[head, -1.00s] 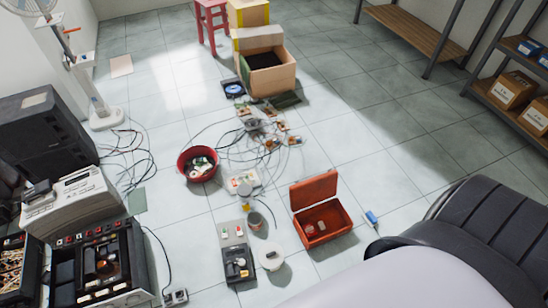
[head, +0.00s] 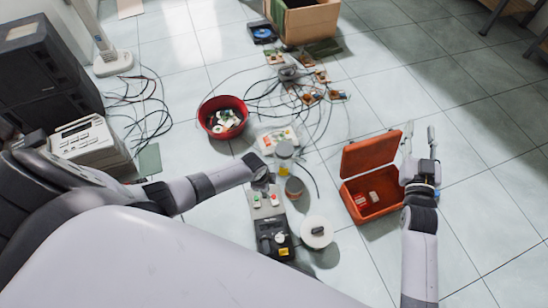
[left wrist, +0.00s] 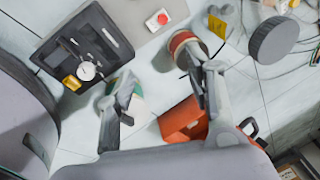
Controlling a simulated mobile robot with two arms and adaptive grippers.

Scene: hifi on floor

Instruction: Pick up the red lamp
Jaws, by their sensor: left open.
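A small red round cap, which may be the red lamp (head: 274,199), sits beside a green one on a grey panel; it also shows in the left wrist view (left wrist: 163,18). My left gripper (head: 262,170) is above the floor items, just beyond the panel's far end in the picture. In the left wrist view its fingers (left wrist: 162,75) are spread apart with nothing gripped, and the red cap lies beyond them at the top. My right gripper (head: 419,142) is raised at the right side of the orange toolbox, fingers apart and empty.
The open orange toolbox (head: 358,216) holds small red and white items. A red bowl (head: 205,122) and tangled cables lie farther back. Floor at right is clear.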

